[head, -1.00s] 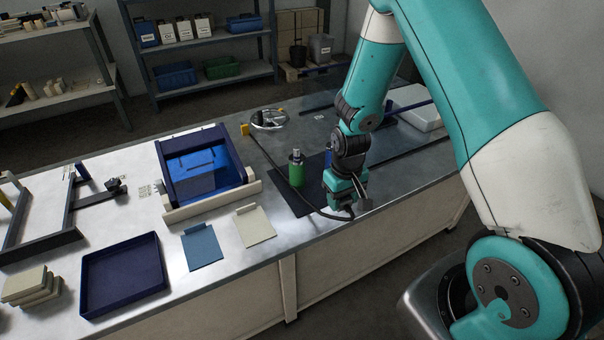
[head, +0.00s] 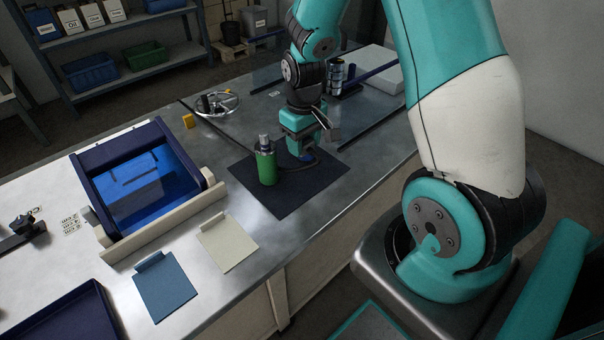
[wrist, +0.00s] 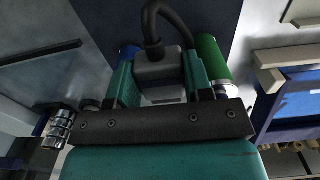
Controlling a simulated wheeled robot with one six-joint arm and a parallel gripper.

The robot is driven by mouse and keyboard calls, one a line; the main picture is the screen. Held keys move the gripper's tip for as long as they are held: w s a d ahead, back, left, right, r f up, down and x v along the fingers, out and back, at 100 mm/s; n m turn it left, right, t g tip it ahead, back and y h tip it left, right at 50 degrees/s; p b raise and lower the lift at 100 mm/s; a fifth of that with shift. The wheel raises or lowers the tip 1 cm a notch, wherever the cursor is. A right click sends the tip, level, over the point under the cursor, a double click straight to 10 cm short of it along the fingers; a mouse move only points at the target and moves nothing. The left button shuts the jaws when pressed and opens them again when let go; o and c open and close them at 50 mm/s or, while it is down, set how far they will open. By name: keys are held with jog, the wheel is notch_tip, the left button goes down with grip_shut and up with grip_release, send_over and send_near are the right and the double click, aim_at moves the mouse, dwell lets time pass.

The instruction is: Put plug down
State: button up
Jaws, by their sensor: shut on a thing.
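My gripper (head: 303,154) is over the dark mat (head: 262,203), just right of the green cylinder (head: 267,168). In the wrist view my gripper (wrist: 158,75) is shut on the plug (wrist: 157,68), a grey block with a thick black cable (wrist: 151,22) rising in an arch from its end. My fingers hide the plug in the head view. Whether the plug touches the mat cannot be told. The green cylinder (wrist: 211,60) and a blue cylinder (wrist: 129,51) stand on either side of my fingers in the wrist view.
A blue tilted bin (head: 150,180) and a cream plate (head: 228,243) and blue plate (head: 158,287) lie left of the mat. A handwheel (head: 217,102) and yellow block (head: 188,121) are behind. The mat's front part is clear.

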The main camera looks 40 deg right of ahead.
aim_at(304, 181)
notch_tip(304, 181, down, 10)
jog(key=shift+r+b, duration=0.1)
jog(key=shift+b, duration=0.6)
jog(key=shift+f, duration=0.2)
jog(key=o, duration=1.1)
